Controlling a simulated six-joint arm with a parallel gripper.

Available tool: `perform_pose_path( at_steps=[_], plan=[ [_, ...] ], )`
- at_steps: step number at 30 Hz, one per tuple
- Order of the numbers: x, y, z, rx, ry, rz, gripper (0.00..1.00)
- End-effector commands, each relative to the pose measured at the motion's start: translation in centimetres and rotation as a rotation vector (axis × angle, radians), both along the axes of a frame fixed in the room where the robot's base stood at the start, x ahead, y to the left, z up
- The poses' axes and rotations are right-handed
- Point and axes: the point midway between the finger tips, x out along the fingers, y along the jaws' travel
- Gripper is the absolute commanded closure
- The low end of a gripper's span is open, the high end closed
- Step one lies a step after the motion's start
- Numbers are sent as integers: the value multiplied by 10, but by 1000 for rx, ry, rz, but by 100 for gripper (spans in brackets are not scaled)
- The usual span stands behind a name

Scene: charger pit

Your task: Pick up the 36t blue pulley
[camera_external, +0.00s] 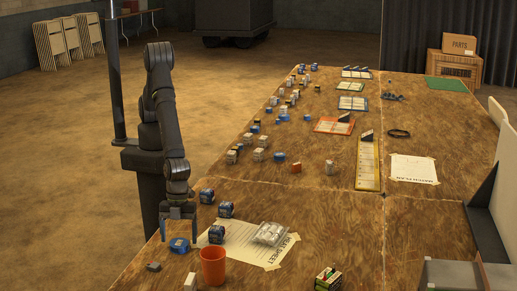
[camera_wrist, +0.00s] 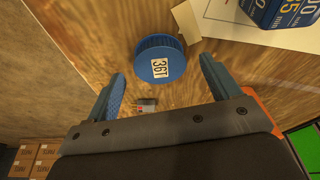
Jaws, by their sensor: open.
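The blue pulley (camera_wrist: 157,60) carries a white label reading 36T and lies on the wooden table. It sits between and just beyond the two fingertips in the wrist view. In the external view the blue pulley (camera_external: 179,245) is at the table's near left part, under my gripper (camera_external: 180,230). My gripper (camera_wrist: 160,75) is open, with one blue-padded finger on each side and nothing between them touching the pulley that I can see. The exact height of the fingertips above the table is hard to tell.
Blue printed boxes (camera_external: 217,234) stand right of the pulley. An orange cup (camera_external: 213,266) and a small grey item (camera_external: 153,267) are nearby. A taped paper sheet (camera_external: 255,250) with a clear bag (camera_external: 270,233) lies to the right. The table's left edge is close.

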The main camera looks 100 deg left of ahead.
Motion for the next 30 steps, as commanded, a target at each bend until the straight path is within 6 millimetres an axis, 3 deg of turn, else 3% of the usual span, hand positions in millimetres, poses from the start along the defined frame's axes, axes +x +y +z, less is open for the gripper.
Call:
perform_pose_path(
  at_steps=[4, 12, 20, 30],
  plan=[
    [1, -4, -14, 0, 0, 0, 18],
    [1, -4, -15, -2, -1, 0, 18],
    [1, -4, -15, -1, -1, 0, 69],
    [2, -4, -12, -2, -1, 0, 71]
  ],
)
